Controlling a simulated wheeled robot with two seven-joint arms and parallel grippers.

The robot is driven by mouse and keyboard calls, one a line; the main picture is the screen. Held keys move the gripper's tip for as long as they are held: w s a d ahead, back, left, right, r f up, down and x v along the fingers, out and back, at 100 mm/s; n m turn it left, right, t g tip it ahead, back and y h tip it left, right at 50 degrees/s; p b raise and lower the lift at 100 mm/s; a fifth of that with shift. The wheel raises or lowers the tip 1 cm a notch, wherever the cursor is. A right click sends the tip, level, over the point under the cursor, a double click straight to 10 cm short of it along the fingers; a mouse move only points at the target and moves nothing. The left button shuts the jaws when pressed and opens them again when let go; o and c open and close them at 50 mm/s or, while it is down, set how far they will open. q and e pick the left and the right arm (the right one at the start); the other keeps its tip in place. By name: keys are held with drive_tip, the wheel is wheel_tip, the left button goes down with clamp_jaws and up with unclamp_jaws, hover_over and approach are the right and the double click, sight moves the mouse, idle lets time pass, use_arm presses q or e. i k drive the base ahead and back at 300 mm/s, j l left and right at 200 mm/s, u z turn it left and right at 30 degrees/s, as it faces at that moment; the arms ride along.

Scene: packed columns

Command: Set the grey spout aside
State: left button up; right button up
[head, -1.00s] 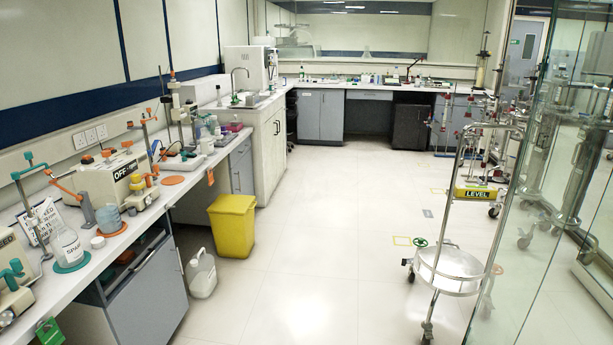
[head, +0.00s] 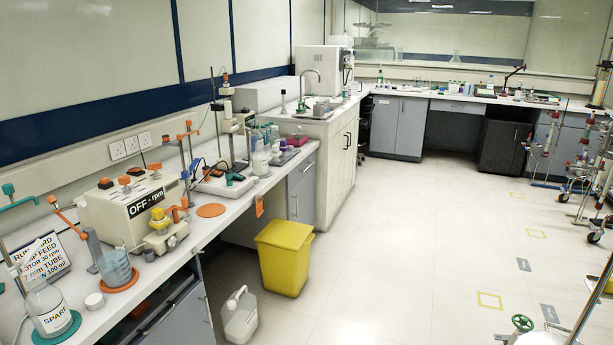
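Neither of my grippers is in view. On the left bench (head: 195,232), a short grey tube (head: 94,246), which may be the grey spout, hangs at the end of an orange clamp arm (head: 68,217). Its lower end is at or over a beaker of bluish liquid (head: 116,268) on an orange mat; whether it is inside I cannot tell. A beige pump box (head: 118,215) marked "OFF - rpm" stands behind, with a pump head (head: 164,235) carrying a yellow part at its front.
A flask marked "SPARE" (head: 50,312) stands on a green mat at the lower left, near a printed card (head: 38,258). A small white pot (head: 94,301) is beside the beaker. A yellow bin (head: 284,260) and white jug (head: 240,318) stand on the floor.

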sight(252, 123)
drive_tip(key=i+u, duration=0.4)
drive_tip(key=i, duration=0.2)
drive_tip(key=i+l+u, duration=0.3)
drive_tip(key=i+u, duration=0.15)
drive_tip(key=i, duration=0.15)
drive_tip(key=i+l+u, duration=0.85)
drive_tip(key=l, duration=0.25)
drive_tip(key=i, duration=0.1)
